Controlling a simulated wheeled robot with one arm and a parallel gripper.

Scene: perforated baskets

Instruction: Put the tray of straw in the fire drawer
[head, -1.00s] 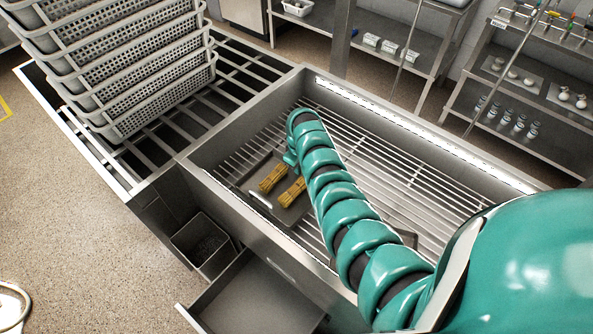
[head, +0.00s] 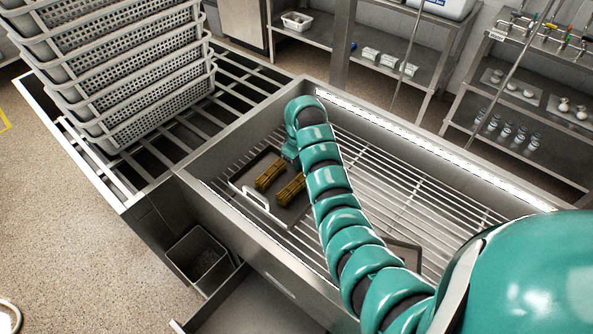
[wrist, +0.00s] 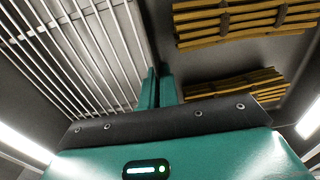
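The tray of straw (head: 237,184) is a dark shallow tray with a pale handle and two yellow straw bundles, over the bar grate inside the metal basin. My gripper (wrist: 158,90) has its teal fingers close together at the tray's edge in the wrist view. It appears shut on that edge; the exact contact is hard to see. In the head view my arm partly hides the fingers and the tray's right side. The tray (wrist: 240,58) fills the wrist view's right half. An open metal drawer (head: 245,308), probably the fire drawer, sticks out below the basin's front, cut off by the frame.
The basin's front wall (head: 228,218) stands between tray and drawer. A small metal bin (head: 200,258) is left of the drawer. Stacked perforated baskets (head: 130,75) stand on the slatted rack at left. Shelves (head: 520,125) with small items line the back. The left floor is clear.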

